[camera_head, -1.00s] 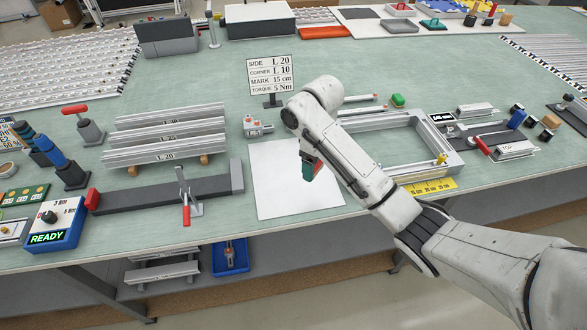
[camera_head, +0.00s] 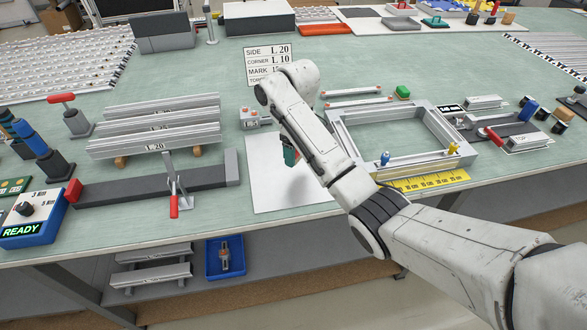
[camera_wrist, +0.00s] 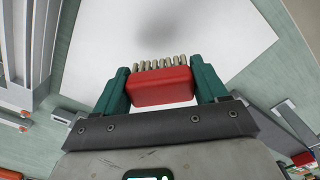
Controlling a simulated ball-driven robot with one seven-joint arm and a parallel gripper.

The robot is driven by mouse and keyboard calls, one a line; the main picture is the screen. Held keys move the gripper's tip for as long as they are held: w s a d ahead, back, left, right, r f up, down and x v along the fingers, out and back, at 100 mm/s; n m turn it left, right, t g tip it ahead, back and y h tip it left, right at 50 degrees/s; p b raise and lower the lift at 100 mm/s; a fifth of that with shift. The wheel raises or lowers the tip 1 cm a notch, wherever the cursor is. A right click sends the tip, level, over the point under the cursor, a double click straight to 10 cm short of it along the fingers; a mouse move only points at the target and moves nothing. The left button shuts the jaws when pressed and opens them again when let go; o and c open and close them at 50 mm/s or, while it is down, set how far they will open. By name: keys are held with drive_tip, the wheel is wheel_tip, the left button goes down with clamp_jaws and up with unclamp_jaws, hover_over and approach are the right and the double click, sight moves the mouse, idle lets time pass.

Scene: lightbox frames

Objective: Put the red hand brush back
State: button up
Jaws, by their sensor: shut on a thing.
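The red hand brush (camera_wrist: 162,86) is gripped between the green fingers of my gripper (camera_wrist: 161,84) in the wrist view. Its pale bristle tufts point away from the gripper palm. In the head view my gripper (camera_head: 290,153) hangs above the upper right part of a white sheet (camera_head: 262,185), and the brush is mostly hidden behind the fingers and arm. The sheet also fills the top of the wrist view (camera_wrist: 105,40), with a soft shadow on it. The brush looks apart from the sheet.
An aluminium frame (camera_head: 440,118) lies right of the sheet, with a yellow ruler (camera_head: 425,180) in front. Left are stacked profiles (camera_head: 155,148), a dark bar with a red-handled clamp (camera_head: 173,205) and a blue READY box (camera_head: 40,220). A sign (camera_head: 265,55) stands behind my arm.

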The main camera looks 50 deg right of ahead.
drive_tip(key=shift+w+f, duration=0.45)
drive_tip(key=shift+w+d+f+p, duration=0.15)
drive_tip(key=shift+w+f+p, duration=0.15)
drive_tip(key=shift+w+f, duration=0.3)
drive_tip(key=shift+s+f+p, duration=0.1)
drive_tip(key=shift+f+p, duration=0.2)
drive_tip(key=shift+f, duration=1.3)
drive_tip(key=o, duration=1)
drive_tip(key=shift+f, duration=0.1)
wheel_tip(320, 180, up, 10)
drive_tip(key=shift+r+p, duration=0.25)
drive_tip(key=shift+p, duration=0.45)
drive_tip(key=shift+r+p, duration=0.9)
